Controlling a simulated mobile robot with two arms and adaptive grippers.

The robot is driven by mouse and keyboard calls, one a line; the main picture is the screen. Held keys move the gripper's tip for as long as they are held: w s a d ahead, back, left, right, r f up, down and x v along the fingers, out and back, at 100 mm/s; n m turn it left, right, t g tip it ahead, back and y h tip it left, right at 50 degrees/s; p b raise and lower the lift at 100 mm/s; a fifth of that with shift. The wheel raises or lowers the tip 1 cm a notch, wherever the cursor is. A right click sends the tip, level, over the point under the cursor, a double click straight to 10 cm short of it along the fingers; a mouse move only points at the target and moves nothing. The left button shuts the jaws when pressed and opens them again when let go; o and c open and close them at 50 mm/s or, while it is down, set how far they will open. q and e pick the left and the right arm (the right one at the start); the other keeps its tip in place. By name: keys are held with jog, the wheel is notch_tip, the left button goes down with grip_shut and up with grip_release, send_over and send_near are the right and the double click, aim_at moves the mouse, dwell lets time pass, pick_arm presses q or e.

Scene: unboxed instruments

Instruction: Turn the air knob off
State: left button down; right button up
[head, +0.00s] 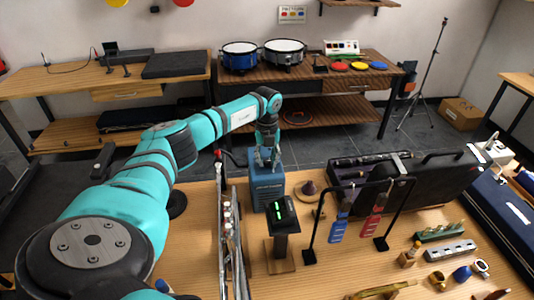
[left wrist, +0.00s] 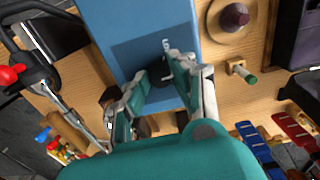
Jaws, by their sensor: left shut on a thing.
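A blue box (head: 267,188) stands upright on the wooden table, with small white lettering on its front. In the left wrist view its blue top panel (left wrist: 135,25) carries a small dark round knob (left wrist: 158,76) beside a white mark. My left gripper (head: 266,160) comes down over the top of the box. In the left wrist view its fingers (left wrist: 160,78) are shut on the knob, one on each side. They hide part of the knob, and I cannot read its setting. My right gripper is not in view.
A black device with green lights (head: 283,212) stands just in front of the box. A rack (head: 222,240) of long metal instruments is to its left. A black stand with blue and red tags (head: 360,187) and an open black case (head: 430,190) are to the right.

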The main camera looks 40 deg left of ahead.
aim_at(267, 161)
pick_arm(q)
jog(key=c, duration=1.1)
grip_release()
notch_tip(267, 161, up, 12)
jog(key=shift+r, duration=0.1)
